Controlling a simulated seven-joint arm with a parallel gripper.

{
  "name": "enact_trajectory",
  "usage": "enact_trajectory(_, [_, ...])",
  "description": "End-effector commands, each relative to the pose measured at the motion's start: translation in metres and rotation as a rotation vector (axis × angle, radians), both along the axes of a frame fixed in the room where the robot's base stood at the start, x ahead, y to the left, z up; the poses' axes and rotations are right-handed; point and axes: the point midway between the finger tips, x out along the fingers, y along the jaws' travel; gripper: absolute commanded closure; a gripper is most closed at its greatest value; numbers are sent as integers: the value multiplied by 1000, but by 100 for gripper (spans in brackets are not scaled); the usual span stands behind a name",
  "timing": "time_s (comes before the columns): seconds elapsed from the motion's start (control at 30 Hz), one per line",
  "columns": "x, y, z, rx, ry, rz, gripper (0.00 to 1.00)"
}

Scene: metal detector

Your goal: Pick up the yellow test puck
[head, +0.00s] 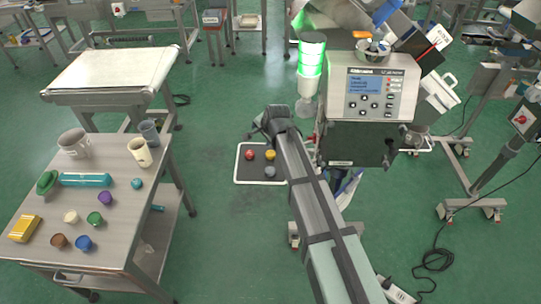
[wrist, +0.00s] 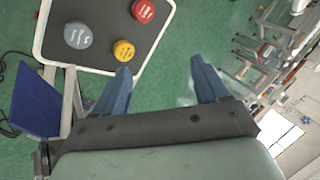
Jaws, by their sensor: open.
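The yellow test puck (head: 270,155) sits on a dark tray with a white rim (head: 237,178), beside a red puck (head: 249,155) and a grey puck (head: 269,172). In the wrist view the yellow puck (wrist: 123,50) lies near the tray's edge, just beyond the tip of my gripper's left finger. The red puck (wrist: 143,11) and grey puck (wrist: 78,36) show there too. My gripper (wrist: 162,68) is open with nothing between its blue fingers. In the head view my arm reaches toward the tray and its fingers cannot be made out.
A metal detector control box (head: 368,95) with a lit green lamp (head: 311,60) stands right of the tray. A steel table (head: 120,215) with cups, coloured pucks and a yellow box (head: 25,228) is at left. A conveyor (head: 115,72) stands behind it. Green floor between is clear.

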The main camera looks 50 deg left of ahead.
Motion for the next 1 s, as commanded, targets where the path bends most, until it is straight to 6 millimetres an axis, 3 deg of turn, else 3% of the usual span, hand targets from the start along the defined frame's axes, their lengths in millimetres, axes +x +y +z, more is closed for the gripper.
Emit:
enact_trajectory(0.03, [8,10,-7,-29,52,-58,26])
enact_trajectory(0.3, [31,19,-43,-219,328,-481,26])
enact_trajectory(0.6, [49,19,-63,-382,466,-900,26])
enact_trajectory(1.0, [51,15,-85,-418,485,-1009,26])
